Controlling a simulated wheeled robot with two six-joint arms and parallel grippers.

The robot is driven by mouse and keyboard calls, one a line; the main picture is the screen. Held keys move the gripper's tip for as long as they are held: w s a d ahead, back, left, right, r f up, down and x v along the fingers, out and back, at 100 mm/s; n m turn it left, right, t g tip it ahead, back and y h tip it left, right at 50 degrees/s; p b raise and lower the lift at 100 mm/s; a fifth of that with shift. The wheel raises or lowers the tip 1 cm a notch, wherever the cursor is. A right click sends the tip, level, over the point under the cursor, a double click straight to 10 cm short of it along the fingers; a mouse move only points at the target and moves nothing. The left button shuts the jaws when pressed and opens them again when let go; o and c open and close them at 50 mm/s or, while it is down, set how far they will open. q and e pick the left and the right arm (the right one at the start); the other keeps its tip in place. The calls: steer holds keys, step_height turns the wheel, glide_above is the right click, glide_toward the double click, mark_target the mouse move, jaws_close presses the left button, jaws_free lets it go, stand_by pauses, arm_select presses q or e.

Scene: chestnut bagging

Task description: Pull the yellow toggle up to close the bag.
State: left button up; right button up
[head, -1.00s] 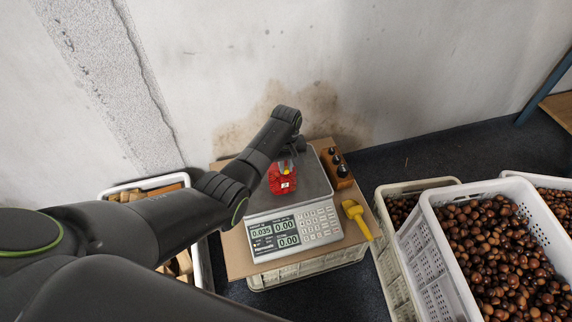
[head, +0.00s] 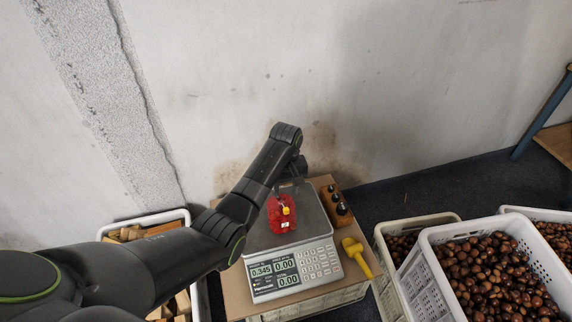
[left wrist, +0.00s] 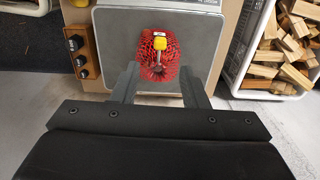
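A red net bag (head: 281,213) stands on the metal plate of the scale (head: 256,240), and it also shows in the left wrist view (left wrist: 171,57). The yellow toggle (head: 286,210) sits at the bag's top; in the left wrist view the toggle (left wrist: 159,43) lies beyond my fingertips. My left gripper (left wrist: 160,80) is open, with its two fingers apart on either side of the bag's near edge and nothing between them. In the head view my arm's wrist hangs behind and above the bag, and the fingers are mostly hidden. My right gripper is not in view.
A yellow scoop (head: 357,256) lies right of the scale. A wooden block with dark knobs (head: 336,206) stands beside the plate. White crates of chestnuts (head: 431,290) stand at the right. A crate of firewood (head: 198,290) stands at the left, and the wall is close behind.

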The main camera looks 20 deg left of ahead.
arm_select(q)
step_height(320, 180, up, 9)
steer(key=shift+p, duration=0.4)
steer(key=s+a+f+m+p, duration=0.1)
steer(key=s+a+f, duration=0.2)
steer(key=s+f, duration=0.5)
steer(key=s+a+f+m+p, duration=0.1)
steer(key=s+a+f, duration=0.15)
steer(key=f, duration=0.95)
steer(key=s+a+f, duration=0.2)
steer(key=s+f, duration=0.4)
steer(key=f, duration=0.3)
steer(key=s+a+f+m, duration=0.1)
steer(key=s+f, duration=0.3)
steer(key=s, duration=0.8)
steer(key=s+a+f+m+p, duration=0.1)
steer(key=s+f, duration=0.3)
steer(key=s, duration=0.8)
steer(key=s+a+f+m+t+y+p, duration=0.1)
steer(key=s+f, duration=0.4)
steer(key=s, duration=0.7)
steer(key=shift+s+a+m, duration=0.35)
steer(key=shift+a+m, duration=0.15)
steer(key=shift+a, duration=0.45)
